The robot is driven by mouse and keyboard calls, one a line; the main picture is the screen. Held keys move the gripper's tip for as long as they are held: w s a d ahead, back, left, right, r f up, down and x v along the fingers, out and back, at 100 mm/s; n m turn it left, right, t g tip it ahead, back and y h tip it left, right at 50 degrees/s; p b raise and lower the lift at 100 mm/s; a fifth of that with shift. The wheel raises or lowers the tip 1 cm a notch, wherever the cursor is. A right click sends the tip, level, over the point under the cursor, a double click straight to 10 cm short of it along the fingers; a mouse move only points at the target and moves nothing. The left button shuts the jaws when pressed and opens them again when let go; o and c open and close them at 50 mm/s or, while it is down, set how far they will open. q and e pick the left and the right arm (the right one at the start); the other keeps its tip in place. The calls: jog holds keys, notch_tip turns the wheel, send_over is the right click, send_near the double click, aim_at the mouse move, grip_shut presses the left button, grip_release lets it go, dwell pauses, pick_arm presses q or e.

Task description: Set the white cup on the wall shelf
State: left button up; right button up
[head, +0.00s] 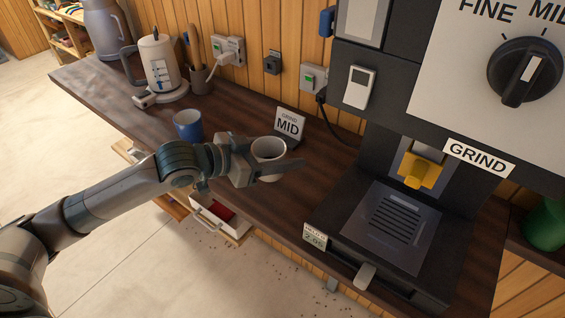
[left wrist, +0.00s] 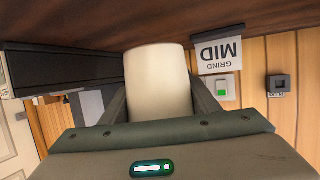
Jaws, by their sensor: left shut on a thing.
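The white cup (head: 268,148) is over the dark wooden counter, left of the grinder and in front of the "GRIND MID" card. My left gripper (head: 262,167) is shut on its side, and the cup looks upright. In the left wrist view, which is upside down, the white cup (left wrist: 158,82) stands between the two fingers. I cannot tell whether its base touches the counter. I cannot make out a wall shelf for certain in either view. My right gripper is not in view.
A blue cup (head: 188,125), a white kettle (head: 160,62) and a utensil holder (head: 200,80) stand farther left on the counter. The card (head: 289,126) is just behind the held cup. The large grinder (head: 385,225) blocks the right. An open drawer (head: 222,215) juts out below.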

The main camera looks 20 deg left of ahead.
pick_arm(q)
notch_tip(320, 180, down, 3)
jog(key=shift+r+p, duration=0.1)
jog(key=shift+p, duration=0.55)
jog(key=shift+f, duration=0.4)
jog(key=shift+f, duration=0.15)
jog(key=o, duration=1.2)
jog(key=shift+o, duration=0.2)
